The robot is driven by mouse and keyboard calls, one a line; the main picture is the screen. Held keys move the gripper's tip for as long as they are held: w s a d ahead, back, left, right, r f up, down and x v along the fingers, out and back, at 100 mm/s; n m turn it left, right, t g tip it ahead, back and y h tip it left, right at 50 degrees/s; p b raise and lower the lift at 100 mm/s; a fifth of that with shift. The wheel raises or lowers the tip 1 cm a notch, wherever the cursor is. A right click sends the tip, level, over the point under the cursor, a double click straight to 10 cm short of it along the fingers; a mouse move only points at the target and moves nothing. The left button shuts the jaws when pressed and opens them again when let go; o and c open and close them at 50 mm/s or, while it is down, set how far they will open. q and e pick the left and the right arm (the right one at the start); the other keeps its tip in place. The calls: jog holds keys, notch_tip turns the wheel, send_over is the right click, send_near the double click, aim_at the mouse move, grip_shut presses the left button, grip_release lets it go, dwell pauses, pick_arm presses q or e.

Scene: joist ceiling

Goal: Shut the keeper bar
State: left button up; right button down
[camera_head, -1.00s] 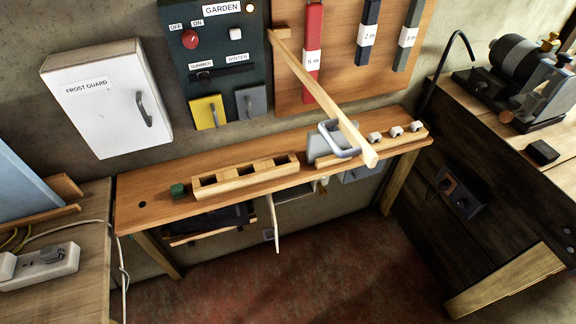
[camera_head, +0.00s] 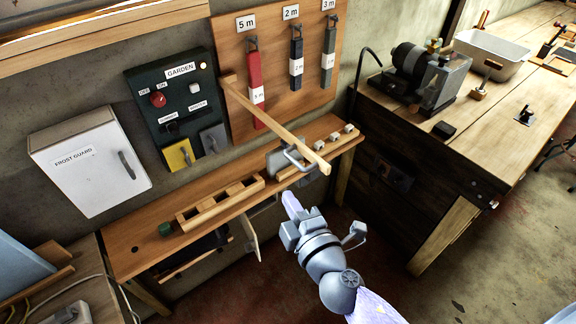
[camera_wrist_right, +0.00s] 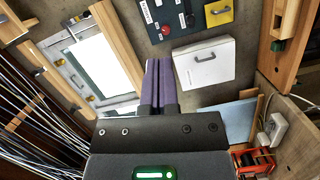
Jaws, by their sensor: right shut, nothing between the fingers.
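The keeper bar (camera_head: 275,124) is a long pale wooden bar. It joins the left edge of the wooden tool board (camera_head: 228,45) and sticks out from it over the narrow shelf, its free end toward me. Red, dark blue and grey straps labelled 5 m, 2 m and 3 m hang on the board. My right gripper (camera_head: 291,204) is below the bar's free end, in front of the shelf and apart from the bar. Its purple fingers (camera_wrist_right: 160,82) are together and empty in the wrist view, where the bar cannot be made out. My left gripper is not in view.
The shelf (camera_head: 130,250) carries a slotted wooden rack (camera_head: 222,203) and a grey handled piece (camera_head: 286,160) under the bar. Left of the board are the garden switch panel (camera_head: 172,95) and the white frost guard box (camera_head: 90,160). A bench (camera_head: 480,110) with a machine stands right.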

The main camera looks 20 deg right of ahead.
jog(key=w+d+f, duration=0.1)
jog(key=w+d, duration=0.1)
jog(key=w, duration=0.6)
jog(key=shift+w+d, duration=0.3)
jog(key=shift+w, duration=0.05)
jog(key=shift+d+f, duration=0.1)
jog(key=shift+d, duration=0.05)
